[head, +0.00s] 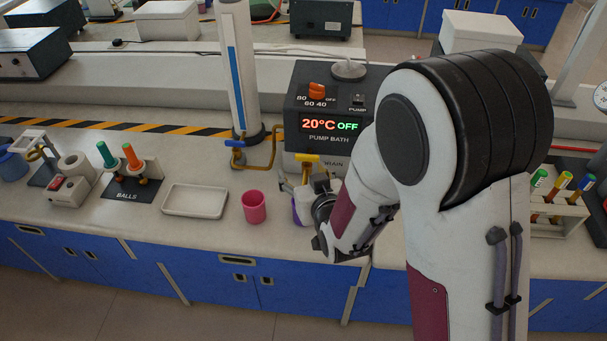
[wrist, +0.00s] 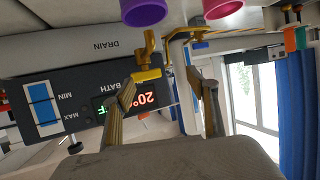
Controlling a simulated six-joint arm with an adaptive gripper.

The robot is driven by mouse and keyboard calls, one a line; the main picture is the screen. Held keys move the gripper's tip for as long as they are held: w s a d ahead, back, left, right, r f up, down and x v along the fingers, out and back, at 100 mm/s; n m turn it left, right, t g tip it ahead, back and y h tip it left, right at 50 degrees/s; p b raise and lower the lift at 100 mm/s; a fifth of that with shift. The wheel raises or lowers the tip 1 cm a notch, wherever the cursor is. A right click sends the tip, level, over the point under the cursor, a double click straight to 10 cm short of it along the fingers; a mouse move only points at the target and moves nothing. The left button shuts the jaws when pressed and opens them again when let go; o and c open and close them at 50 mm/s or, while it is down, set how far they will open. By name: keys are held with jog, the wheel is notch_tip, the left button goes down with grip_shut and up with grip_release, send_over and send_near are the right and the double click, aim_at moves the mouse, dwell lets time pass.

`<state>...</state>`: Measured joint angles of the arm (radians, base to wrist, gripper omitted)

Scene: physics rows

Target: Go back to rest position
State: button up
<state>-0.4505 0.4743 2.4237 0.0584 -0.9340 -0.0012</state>
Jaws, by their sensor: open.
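My gripper (wrist: 163,78) shows in the wrist view with its two fingers spread apart and nothing held between them. The yellow drain handle (wrist: 146,75) of the pump bath is close to the left finger; I cannot tell if they touch. In the head view my arm reaches down in front of the pump bath (head: 318,140), and the gripper is mostly hidden by the wrist. The yellow handle (head: 307,158) stands just above that spot. The pump bath display reads 20°C OFF.
A pink cup (head: 254,207) and a partly hidden purple cup (head: 298,216) stand near the bench front. A white tray (head: 194,201) lies left of them. A tall column (head: 238,70) with yellow piping stands behind. A rack of tubes (head: 560,213) is at the right.

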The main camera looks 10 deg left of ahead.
jog(key=shift+f, duration=0.1)
dwell(0.3)
jog(key=s+f+g, duration=0.1)
jog(key=f, duration=0.1)
jog(key=s+d+f+g+h, duration=0.1)
jog(key=s+f, duration=0.1)
jog(key=f, duration=0.1)
jog(key=s+f+g, duration=0.1)
jog(key=s+f, duration=0.1)
jog(key=shift+d+f+g, duration=0.2)
jog(key=shift+d+g, duration=0.2)
jog(key=s+d+g, duration=0.1)
jog(key=s, duration=0.1)
jog(key=s+d+g+h, duration=0.1)
jog(key=s, duration=0.1)
jog(key=s+d, duration=0.1)
jog(key=s, duration=0.1)
jog(key=shift+d+f+g+h, duration=0.25)
jog(key=shift+d+g+h, duration=0.15)
jog(key=s+d+r+m+h, duration=0.1)
jog(key=s+d+r+m, duration=0.1)
jog(key=s+d+r, duration=0.7)
jog(key=s+d+r+m+h, duration=0.1)
jog(key=s+d+r+m, duration=0.1)
jog(key=s+d+r, duration=0.7)
notch_tip(320, 180, up, 5)
jog(key=shift+s+d+f, duration=0.2)
jog(key=shift+s, duration=0.4)
